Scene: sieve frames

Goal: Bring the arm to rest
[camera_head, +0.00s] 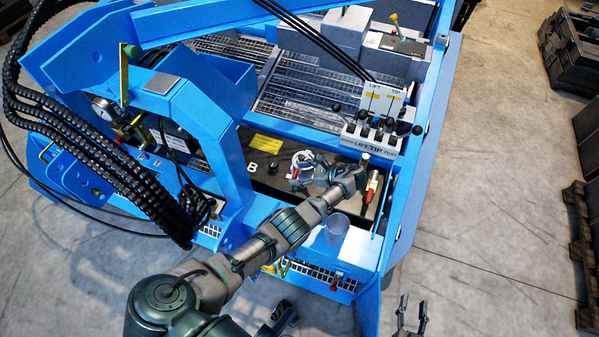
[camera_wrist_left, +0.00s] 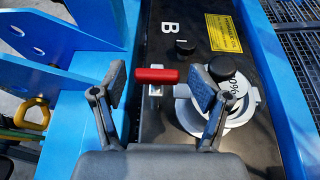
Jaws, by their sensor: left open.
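My left arm (camera_head: 262,243) reaches from the bottom left over the blue machine. Its gripper (camera_head: 305,172) is over the black panel, close to a white round fitting (camera_head: 300,160). In the left wrist view the two fingers (camera_wrist_left: 160,85) are apart with nothing held between them. A red handle (camera_wrist_left: 157,75) shows between the fingertips, with a visible space at each side; I cannot tell its depth. The white fitting (camera_wrist_left: 238,105) with a black knob is partly behind the right finger. My right gripper (camera_head: 412,312) is at the bottom edge, fingers apart and empty.
A blue frame post (camera_head: 215,135) and black coiled hoses (camera_head: 95,150) stand left of the arm. Concrete floor (camera_head: 480,230) is open at right.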

